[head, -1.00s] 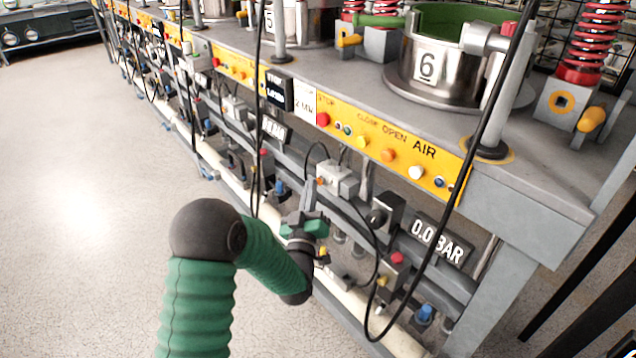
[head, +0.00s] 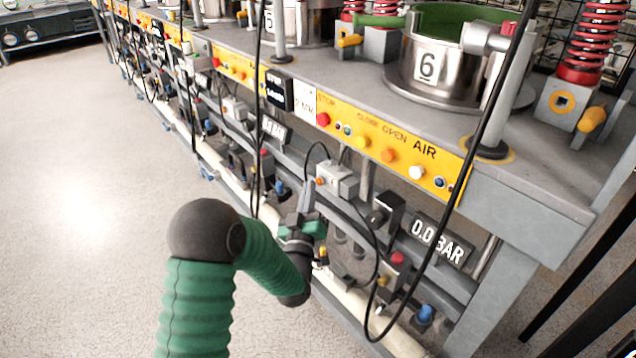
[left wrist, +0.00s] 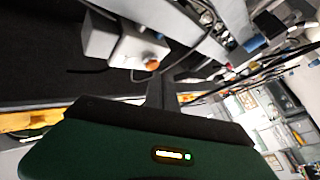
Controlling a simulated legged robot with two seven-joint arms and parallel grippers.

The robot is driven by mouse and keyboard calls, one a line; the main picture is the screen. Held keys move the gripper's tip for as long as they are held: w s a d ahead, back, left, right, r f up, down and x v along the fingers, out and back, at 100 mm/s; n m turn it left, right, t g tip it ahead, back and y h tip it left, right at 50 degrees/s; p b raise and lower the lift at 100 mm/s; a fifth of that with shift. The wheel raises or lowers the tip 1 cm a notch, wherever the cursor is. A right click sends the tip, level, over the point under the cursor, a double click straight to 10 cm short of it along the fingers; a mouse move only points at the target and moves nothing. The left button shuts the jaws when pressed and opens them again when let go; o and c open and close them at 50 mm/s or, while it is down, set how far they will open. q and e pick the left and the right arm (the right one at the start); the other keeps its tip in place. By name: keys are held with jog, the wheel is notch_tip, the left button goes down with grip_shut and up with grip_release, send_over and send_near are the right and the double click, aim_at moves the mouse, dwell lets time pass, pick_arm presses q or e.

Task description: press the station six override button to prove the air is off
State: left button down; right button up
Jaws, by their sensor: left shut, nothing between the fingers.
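Station six carries a steel pot marked 6 (head: 427,66). Below its yellow panel, a small grey valve box (head: 337,180) has an orange button (head: 320,181) on its left end. No label shows to name it as the override. In the left wrist view the box (left wrist: 108,42) and orange button (left wrist: 152,64) are just beyond the fingers. My left gripper (head: 308,194) is shut and empty, just below and left of the button, apparently apart from it. Its dark fingers (left wrist: 161,92) also show in the wrist view. My right gripper is out of view.
The yellow panel (head: 403,158) has several coloured buttons and AIR lettering. A display (head: 438,241) reads 0.0 BAR. Black cables (head: 452,205) hang in front of the bench. Other valves and a pale pipe (head: 352,298) lie below. Open floor (head: 90,180) is at left.

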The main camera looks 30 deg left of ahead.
pick_arm(q)
jog(key=shift+s+a, duration=0.15)
jog(key=shift+s, duration=0.15)
jog(key=s, duration=0.1)
jog(key=s+a, duration=0.1)
jog(key=s, duration=0.1)
jog(key=s+a, duration=0.1)
jog(key=shift+s, duration=0.3)
jog(key=shift+f, duration=0.15)
dwell(0.4)
